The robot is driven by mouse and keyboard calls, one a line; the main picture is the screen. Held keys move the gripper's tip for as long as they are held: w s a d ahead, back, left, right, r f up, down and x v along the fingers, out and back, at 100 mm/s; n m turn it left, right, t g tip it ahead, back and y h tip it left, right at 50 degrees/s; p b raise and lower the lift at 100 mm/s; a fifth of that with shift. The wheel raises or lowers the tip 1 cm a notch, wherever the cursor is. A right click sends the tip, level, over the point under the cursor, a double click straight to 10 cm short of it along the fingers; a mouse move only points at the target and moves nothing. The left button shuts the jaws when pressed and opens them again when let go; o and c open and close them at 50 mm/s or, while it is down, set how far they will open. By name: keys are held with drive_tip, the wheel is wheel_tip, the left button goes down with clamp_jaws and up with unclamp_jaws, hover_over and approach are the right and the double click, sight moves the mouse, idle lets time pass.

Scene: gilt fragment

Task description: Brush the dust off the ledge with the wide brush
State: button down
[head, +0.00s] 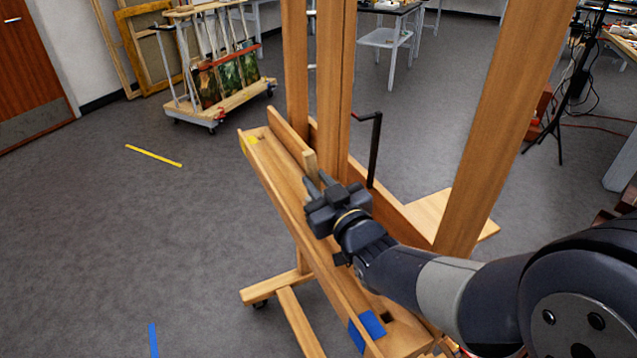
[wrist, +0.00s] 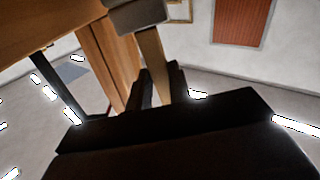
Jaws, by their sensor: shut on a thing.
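The ledge (head: 278,188) is the long wooden trough of a wooden easel, running from upper left to lower right in the head view. My gripper (head: 316,180) is over the middle of the ledge, near the uprights. In the wrist view its dark fingers (wrist: 160,76) are shut on a flat wooden handle, which I take for the wide brush (wrist: 152,52). A grey block (wrist: 137,14) shows at the handle's far end. The bristles cannot be made out, and my gripper hides most of the brush in the head view. I cannot make out dust on the ledge.
A yellow mark (head: 250,144) is at the ledge's far end and a blue one (head: 372,324) at its near end. The easel's uprights (head: 320,80) and a black crank (head: 375,150) stand close behind my gripper.

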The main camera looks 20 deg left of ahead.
drive_tip(key=shift+f, duration=0.2)
drive_tip(key=shift+b+x, duration=1.35)
drive_tip(key=shift+x, duration=2.5)
drive_tip(key=s+a+b+v, duration=0.1)
drive_tip(key=b+v, duration=0.3)
drive_tip(key=v, duration=0.3)
drive_tip(key=shift+s+d+b, duration=0.25)
drive_tip(key=shift+s+b, duration=0.05)
drive_tip(key=shift+s, duration=0.1)
drive_tip(key=shift+r, duration=0.1)
wheel_tip(320, 180, up, 9)
drive_tip(key=p, duration=0.6)
